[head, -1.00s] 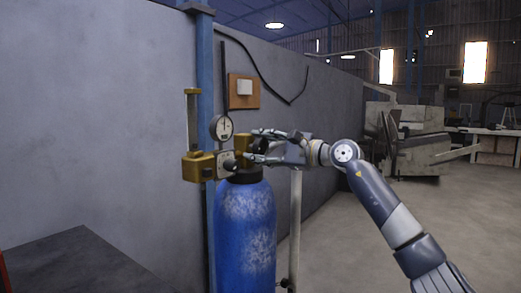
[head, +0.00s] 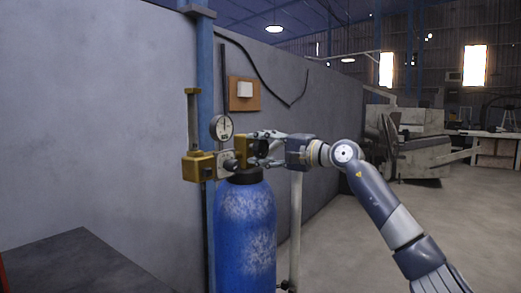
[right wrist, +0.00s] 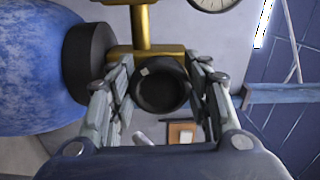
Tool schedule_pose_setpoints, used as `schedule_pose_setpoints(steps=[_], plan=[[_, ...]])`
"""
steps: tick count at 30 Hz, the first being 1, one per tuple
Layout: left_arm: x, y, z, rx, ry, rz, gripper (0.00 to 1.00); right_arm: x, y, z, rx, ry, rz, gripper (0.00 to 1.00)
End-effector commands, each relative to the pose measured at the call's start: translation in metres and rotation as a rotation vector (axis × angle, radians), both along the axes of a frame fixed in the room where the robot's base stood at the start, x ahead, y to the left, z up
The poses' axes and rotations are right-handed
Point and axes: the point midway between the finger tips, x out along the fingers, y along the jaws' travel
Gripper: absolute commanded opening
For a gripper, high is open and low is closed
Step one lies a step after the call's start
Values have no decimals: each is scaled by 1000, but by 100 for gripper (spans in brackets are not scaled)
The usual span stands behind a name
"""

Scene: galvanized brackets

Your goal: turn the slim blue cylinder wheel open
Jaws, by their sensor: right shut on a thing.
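The slim blue cylinder (head: 245,235) stands upright against the wall; its side fills the left of the right wrist view (right wrist: 35,70). A brass valve (head: 241,150) sits on its dark neck. The dark round wheel (right wrist: 160,88) faces the right wrist camera, on the brass body (right wrist: 142,30). My right gripper (head: 259,147) comes in from the right at valve height. Its fingers (right wrist: 160,92) are shut on the wheel, one on each side. In the head view the fingers partly hide the wheel. My left gripper is not in view.
A blue post (head: 206,90) stands behind. A dark tabletop (head: 80,265) is at the lower left. The floor at right is open.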

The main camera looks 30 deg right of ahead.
Motion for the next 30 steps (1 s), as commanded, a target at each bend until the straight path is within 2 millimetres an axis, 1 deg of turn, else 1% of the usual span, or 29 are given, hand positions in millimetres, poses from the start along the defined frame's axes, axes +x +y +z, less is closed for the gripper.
schedule_pose_setpoints(steps=[12,13,14,15,26,30], plan=[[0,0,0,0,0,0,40,0,0,-1,-10,-2,0,21],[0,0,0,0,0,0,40,0,0,-1,-10,-2,0,49],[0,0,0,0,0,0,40,0,0,-1,-10,-2,0,56],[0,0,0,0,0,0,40,0,0,-1,-9,-2,0,65],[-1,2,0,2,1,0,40,-1,0,0,-8,-2,0,66],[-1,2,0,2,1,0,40,-9,-6,-1,-8,-1,-3,66]])
